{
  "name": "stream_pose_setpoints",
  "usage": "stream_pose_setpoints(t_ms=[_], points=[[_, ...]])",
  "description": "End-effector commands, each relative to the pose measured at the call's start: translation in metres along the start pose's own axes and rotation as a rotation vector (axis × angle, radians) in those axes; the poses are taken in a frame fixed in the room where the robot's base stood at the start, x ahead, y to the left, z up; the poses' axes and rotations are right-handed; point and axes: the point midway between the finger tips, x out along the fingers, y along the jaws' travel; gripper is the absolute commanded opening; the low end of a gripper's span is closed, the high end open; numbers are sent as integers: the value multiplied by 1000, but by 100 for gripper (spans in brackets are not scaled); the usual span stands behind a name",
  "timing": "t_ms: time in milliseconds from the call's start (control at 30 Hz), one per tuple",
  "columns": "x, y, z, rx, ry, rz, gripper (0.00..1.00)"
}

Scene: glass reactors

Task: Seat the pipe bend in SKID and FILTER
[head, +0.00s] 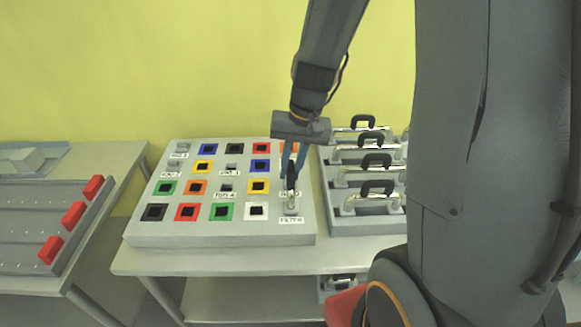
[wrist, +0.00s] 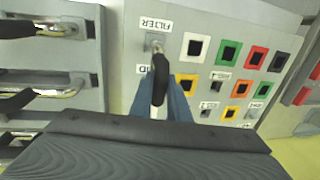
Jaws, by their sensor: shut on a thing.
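My gripper (head: 291,172) is shut on the black handle of a pipe bend (head: 291,188) at the right side of the grey socket panel (head: 185,227). In the wrist view the blue fingers (wrist: 160,103) flank the black handle of the pipe bend (wrist: 160,76). Its bright metal end is at the socket by the FILTER label (wrist: 156,24). The FILTER label also shows in the head view (head: 291,219). The SKID label (wrist: 142,69) is partly covered by the handle. The SKID socket and the far pipe end are hidden, so I cannot tell how deep the ends sit.
A grey rack (head: 370,221) right of the panel holds several pipe bends with black handles (head: 377,187). The panel carries several coloured square sockets (head: 187,212) and small grey fittings. A bench with red blocks (head: 74,214) stands at the left.

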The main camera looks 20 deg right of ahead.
Motion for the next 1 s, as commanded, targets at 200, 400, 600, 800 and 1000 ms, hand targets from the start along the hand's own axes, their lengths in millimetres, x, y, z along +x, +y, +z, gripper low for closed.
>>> stream_pose_setpoints(t_ms=[200, 400, 600, 800, 1000], points=[[0, 0, 0, 0, 0, 0, 0], [1, 0, 0, 0, 0, 0, 0], [2, 0, 0, 0, 0, 0, 0], [4, 1, 0, 0, 0, 0, 0], [5, 1, 0, 0, 0, 0, 0]])
